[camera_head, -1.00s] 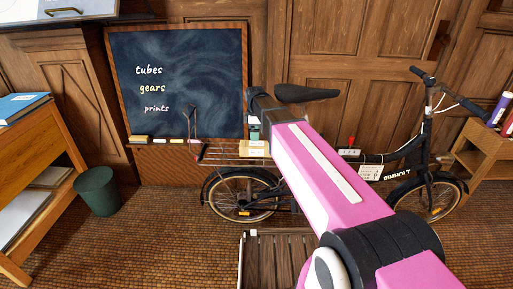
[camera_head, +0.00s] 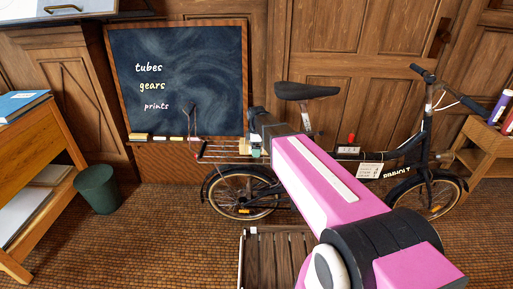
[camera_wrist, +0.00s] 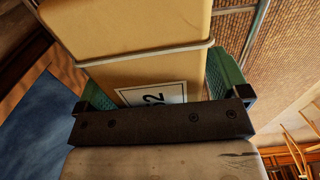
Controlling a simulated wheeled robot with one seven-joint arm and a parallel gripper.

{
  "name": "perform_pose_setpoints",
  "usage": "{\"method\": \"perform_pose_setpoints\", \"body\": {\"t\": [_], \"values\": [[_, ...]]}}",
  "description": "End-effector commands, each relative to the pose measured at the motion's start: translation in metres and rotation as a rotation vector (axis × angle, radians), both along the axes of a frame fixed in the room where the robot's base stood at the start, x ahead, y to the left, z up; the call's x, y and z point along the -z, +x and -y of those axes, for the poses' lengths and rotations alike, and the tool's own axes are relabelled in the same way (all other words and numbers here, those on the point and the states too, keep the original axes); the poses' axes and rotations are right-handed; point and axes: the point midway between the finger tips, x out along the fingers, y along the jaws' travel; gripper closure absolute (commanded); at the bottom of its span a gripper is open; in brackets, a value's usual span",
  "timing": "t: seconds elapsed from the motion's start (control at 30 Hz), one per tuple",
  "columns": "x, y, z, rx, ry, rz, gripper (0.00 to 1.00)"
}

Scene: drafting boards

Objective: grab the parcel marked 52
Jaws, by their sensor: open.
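The parcel (camera_wrist: 140,40) is a tan box with a pale band around it in the wrist view. My gripper (camera_wrist: 160,76) is open, with one green finger on each side of the parcel. I cannot tell whether either finger touches it. In the head view my gripper (camera_head: 256,148) is at the bicycle's rear rack, and it and my arm hide most of the parcel.
The bicycle (camera_head: 425,150) stands before wood panelling, its saddle (camera_head: 305,91) just right of my gripper. A chalkboard (camera_head: 215,75) stands behind the rack (camera_head: 218,155). A green bin (camera_head: 97,190) and wooden desk (camera_head: 45,165) are at left. A slatted crate (camera_head: 275,255) is in front.

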Motion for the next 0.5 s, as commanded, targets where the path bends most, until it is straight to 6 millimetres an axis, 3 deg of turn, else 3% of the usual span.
{"method": "perform_pose_setpoints", "body": {"t": [0.23, 0.43, 0.5], "values": [[0.002, -0.0001, -0.0001, 0.0, 0.0, 0.0, 0.1], [0.0018, -0.0002, 0.0, 0.0, 0.0, 0.0, 0.74], [0.0016, -0.0002, 0.0, 0.0, 0.0, 0.0, 0.74]]}}
